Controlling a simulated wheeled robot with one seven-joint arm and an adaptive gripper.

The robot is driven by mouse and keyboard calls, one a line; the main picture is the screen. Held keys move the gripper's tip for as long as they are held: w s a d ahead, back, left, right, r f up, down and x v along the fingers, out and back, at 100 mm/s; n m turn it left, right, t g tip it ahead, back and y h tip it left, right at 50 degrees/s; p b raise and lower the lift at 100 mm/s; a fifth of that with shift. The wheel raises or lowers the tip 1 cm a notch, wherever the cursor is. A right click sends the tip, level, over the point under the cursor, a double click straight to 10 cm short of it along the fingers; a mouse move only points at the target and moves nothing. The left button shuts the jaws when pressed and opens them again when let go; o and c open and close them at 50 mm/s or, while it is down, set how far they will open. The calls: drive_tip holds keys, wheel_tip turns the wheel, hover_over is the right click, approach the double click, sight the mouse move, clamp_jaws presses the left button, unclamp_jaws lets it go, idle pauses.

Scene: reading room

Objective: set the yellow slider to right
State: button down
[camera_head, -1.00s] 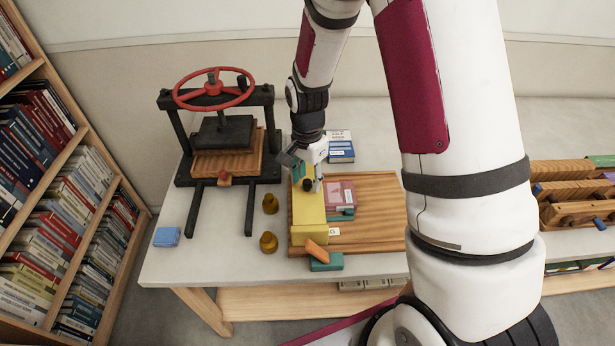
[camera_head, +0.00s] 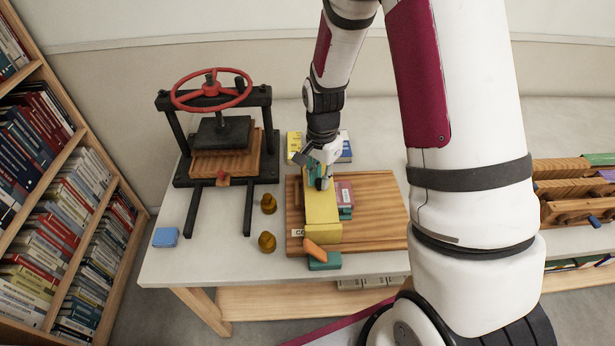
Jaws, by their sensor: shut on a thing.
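The yellow slider (camera_head: 322,214) is a long yellow block lying front to back across the left part of a wooden board (camera_head: 375,212). My gripper (camera_head: 319,183) points down at the far part of the slider and is shut on it. The exact contact is partly hidden by the fingers. A pale label with dark letters (camera_head: 298,233) shows on the board just left of the slider's near end. A pink block (camera_head: 345,193) and a teal piece are close at the slider's right side, partly hidden.
An orange piece (camera_head: 315,249) and a teal block (camera_head: 325,262) are at the board's front edge. Two brass knobs (camera_head: 267,242) and a black press with a red wheel (camera_head: 211,90) stand left. Books (camera_head: 294,145) lie behind. The board's right part is clear.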

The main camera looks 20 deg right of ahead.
drive_tip(key=s+d, duration=0.3)
drive_tip(key=d, duration=0.6)
drive_tip(key=s+d+p, duration=0.1)
drive_tip(key=s+d, duration=0.2)
drive_tip(key=d, duration=0.6)
drive_tip(key=shift+d, duration=0.2)
drive_tip(key=c, duration=1.4)
unclamp_jaws()
drive_tip(key=shift+c, duration=0.2)
wheel_tip(320, 180, up, 12)
